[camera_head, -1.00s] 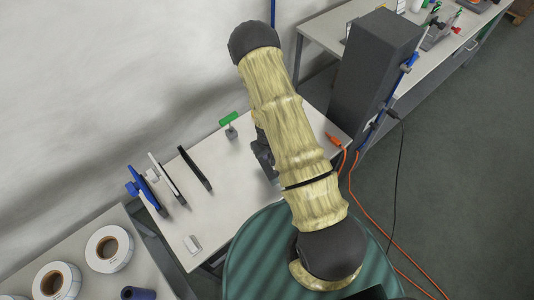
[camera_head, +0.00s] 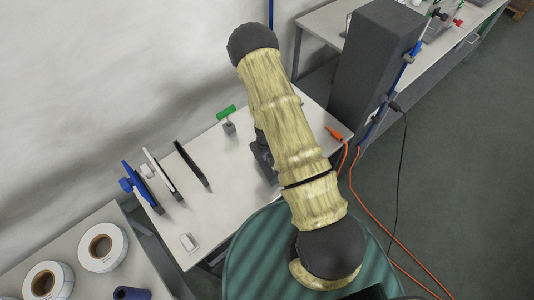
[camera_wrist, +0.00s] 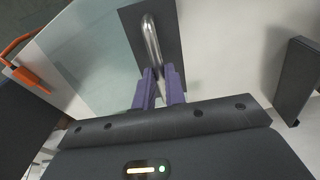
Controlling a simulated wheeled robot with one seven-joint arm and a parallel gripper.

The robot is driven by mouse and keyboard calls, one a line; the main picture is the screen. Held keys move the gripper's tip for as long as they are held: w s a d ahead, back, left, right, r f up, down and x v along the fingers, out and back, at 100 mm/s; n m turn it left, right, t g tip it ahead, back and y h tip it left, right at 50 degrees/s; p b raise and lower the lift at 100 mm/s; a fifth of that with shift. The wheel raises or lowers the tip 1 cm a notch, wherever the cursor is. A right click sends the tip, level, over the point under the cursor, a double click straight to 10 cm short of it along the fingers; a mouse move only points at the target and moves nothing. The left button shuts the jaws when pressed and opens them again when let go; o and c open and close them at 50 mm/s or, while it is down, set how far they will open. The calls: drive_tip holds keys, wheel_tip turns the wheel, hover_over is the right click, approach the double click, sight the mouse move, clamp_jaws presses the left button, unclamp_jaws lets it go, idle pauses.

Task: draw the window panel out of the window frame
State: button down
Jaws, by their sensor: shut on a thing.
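In the wrist view, my gripper (camera_wrist: 159,76) has its purple fingers shut on a bent metal handle (camera_wrist: 150,38). The handle stands on a dark plate (camera_wrist: 172,50). A pale, see-through pane (camera_wrist: 95,65), which looks like the window panel, spreads to the left of that plate. I cannot make out the window frame, or how far the panel sits in it. In the head view my arm hides the handle and the panel.
A white table (camera_head: 225,180) holds a green-topped piece (camera_head: 226,113), thin dark and white upright plates and a blue piece (camera_head: 130,180). A tall grey block (camera_head: 370,70) stands to the right. An orange cable (camera_head: 365,210) runs down to the floor. Label rolls (camera_head: 102,246) lie at lower left.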

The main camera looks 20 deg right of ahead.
drive_tip(key=shift+f+b, duration=1.45)
drive_tip(key=shift+f, duration=0.35)
drive_tip(key=c, duration=1.4)
unclamp_jaws()
drive_tip(key=shift+o, duration=0.2)
wheel_tip(320, 180, up, 17)
drive_tip(key=s+b, duration=0.1)
drive_tip(key=b, duration=0.1)
drive_tip(key=shift+s+a+r+b, duration=0.15)
drive_tip(key=shift+s+a+b, duration=0.15)
drive_tip(key=shift+s+b, duration=0.1)
drive_tip(key=shift+r, duration=0.1)
